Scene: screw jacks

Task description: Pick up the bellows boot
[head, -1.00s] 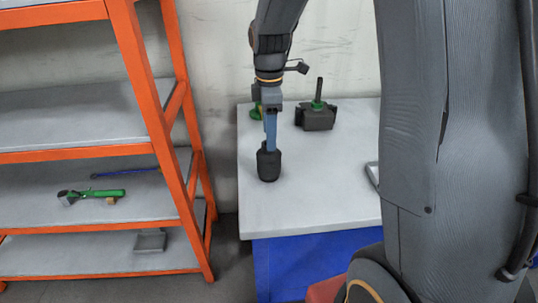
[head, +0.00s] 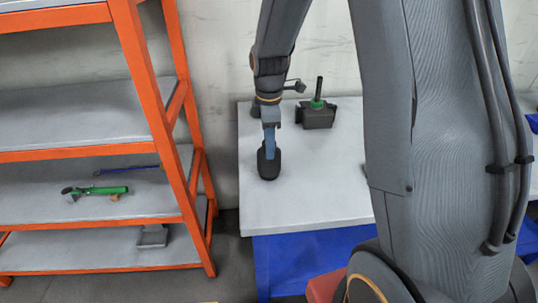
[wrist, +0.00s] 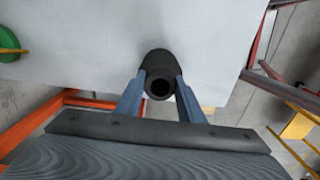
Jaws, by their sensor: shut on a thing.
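The bellows boot (head: 268,163) is a black, round, hollow piece near the left edge of the white tabletop (head: 290,205). In the wrist view the boot (wrist: 158,70) shows its open round end toward the camera. My gripper (head: 269,148) comes down from above with its blue fingers on the boot. In the wrist view the two fingers of my gripper (wrist: 160,84) press on either side of the boot's end. I cannot tell whether the boot still touches the tabletop.
A dark screw jack (head: 317,115) with a green collar and upright screw stands behind on the table. A green part (wrist: 9,42) shows at the wrist view's left. An orange shelf rack (head: 160,130) stands left, holding a green-handled tool (head: 97,191). The table's front is clear.

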